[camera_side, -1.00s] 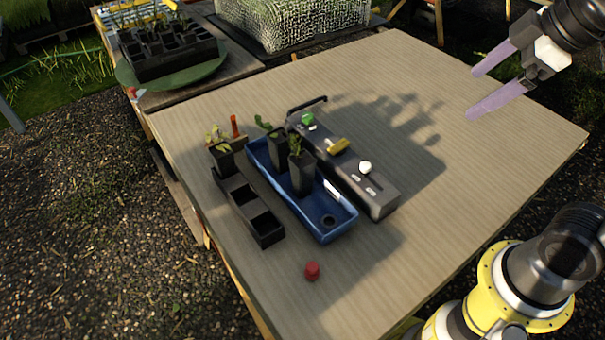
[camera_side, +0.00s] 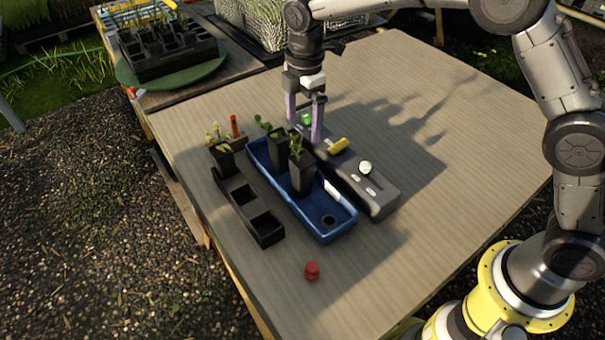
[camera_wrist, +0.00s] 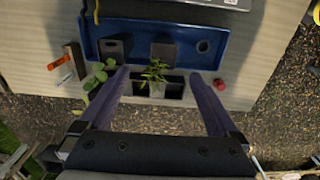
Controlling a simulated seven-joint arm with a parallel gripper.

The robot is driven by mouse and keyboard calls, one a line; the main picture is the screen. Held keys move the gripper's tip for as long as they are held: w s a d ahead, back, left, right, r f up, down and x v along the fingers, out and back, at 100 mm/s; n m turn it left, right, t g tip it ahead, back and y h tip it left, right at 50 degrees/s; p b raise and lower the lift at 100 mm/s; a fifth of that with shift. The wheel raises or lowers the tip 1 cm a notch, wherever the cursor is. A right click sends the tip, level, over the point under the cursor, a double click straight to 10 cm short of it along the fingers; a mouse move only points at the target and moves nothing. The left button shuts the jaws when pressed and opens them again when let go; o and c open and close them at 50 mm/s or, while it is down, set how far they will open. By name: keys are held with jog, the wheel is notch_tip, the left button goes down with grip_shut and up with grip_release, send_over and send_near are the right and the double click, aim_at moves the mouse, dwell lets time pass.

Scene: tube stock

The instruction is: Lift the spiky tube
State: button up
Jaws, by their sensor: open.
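The spiky tube (camera_side: 302,177) looks like the dark, square-sided pot with thin pointed green leaves, upright in the blue tray (camera_side: 333,232). In the wrist view, a tuft of thin pointed leaves (camera_wrist: 155,72) shows between the fingers, in line with the gap. My gripper (camera_side: 304,130) is open and empty, fingers pointing down. In the side view it appears just behind the spiky tube, its fingers overlapping the grey box's back end. In the wrist view the fingers (camera_wrist: 162,78) lie either side of the leaves, apart from them. The exact height above is hard to tell.
A second dark pot (camera_side: 278,145) with rounded leaves stands close behind in the blue tray. A black tray (camera_side: 263,231) holds another planted pot (camera_side: 228,160). A grey box (camera_side: 382,205) with small items lies to the right. A red cap (camera_side: 312,271) sits in front; the right tabletop is clear.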

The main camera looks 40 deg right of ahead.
aim_at(302, 159)
jog(key=f, duration=0.9)
jog(key=shift+s+a, duration=0.2)
jog(key=shift+a, duration=0.05)
jog(key=shift+f, duration=2.95)
jog(key=shift+r, duration=0.1)
grip_shut()
